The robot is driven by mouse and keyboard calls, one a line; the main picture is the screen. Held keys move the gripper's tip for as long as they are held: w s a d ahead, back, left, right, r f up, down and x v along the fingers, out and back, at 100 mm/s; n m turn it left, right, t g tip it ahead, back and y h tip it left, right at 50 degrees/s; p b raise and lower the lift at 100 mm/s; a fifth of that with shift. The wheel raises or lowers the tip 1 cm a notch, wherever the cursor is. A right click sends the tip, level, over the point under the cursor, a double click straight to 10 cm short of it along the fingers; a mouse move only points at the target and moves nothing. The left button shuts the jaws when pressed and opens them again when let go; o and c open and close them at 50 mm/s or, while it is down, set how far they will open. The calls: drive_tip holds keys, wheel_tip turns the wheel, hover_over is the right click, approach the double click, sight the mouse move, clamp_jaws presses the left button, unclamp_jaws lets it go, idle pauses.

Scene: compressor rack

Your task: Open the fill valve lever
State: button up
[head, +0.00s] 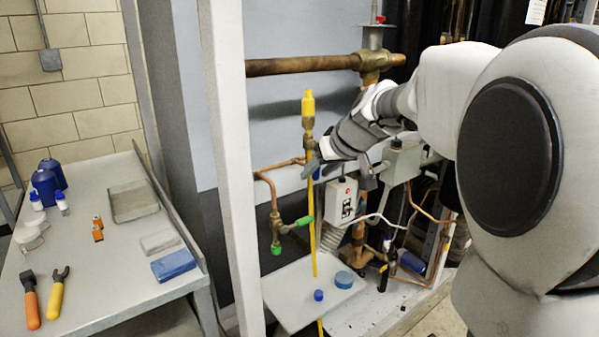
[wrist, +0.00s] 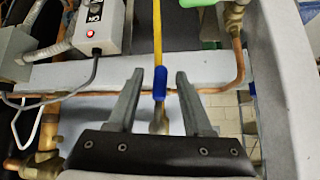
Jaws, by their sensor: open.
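A green lever handle (head: 304,221) sits on a brass valve on copper pipe, left of the white switch box; its green edge shows at the top of the wrist view (wrist: 200,4). A second green piece (head: 276,250) is at the valve's lower end. No label shows which part is the fill valve lever. My gripper (head: 340,172) is open, above and right of the green handle. In the wrist view its fingers (wrist: 160,75) stand on either side of a blue sleeve (wrist: 160,84) on a yellow hose, with gaps; I cannot tell the depth between them.
The yellow hose (head: 313,245) hangs from a brass fitting with a yellow top (head: 308,105), close to the green handle. The white switch box (head: 340,203) with a red light is beside my gripper. A white rack post (head: 228,170) stands left. A bench (head: 110,290) holds tools.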

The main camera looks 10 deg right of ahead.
drive_tip(key=p+v, duration=0.2)
drive_tip(key=v, duration=1.4)
drive_tip(key=shift+p, duration=0.3)
drive_tip(key=s+a+f+m+g+h, duration=0.15)
drive_tip(key=s+a+f, duration=0.25)
drive_tip(key=s+f, duration=0.5)
drive_tip(key=s+a+f+g+h, duration=0.15)
drive_tip(key=s+a+f, duration=0.35)
drive_tip(key=s, duration=0.5)
wheel_tip(320, 180, up, 13)
drive_tip(key=p, duration=1.4)
drive_tip(key=shift+s+d+y, duration=0.2)
drive_tip(key=shift+d+y, duration=0.2)
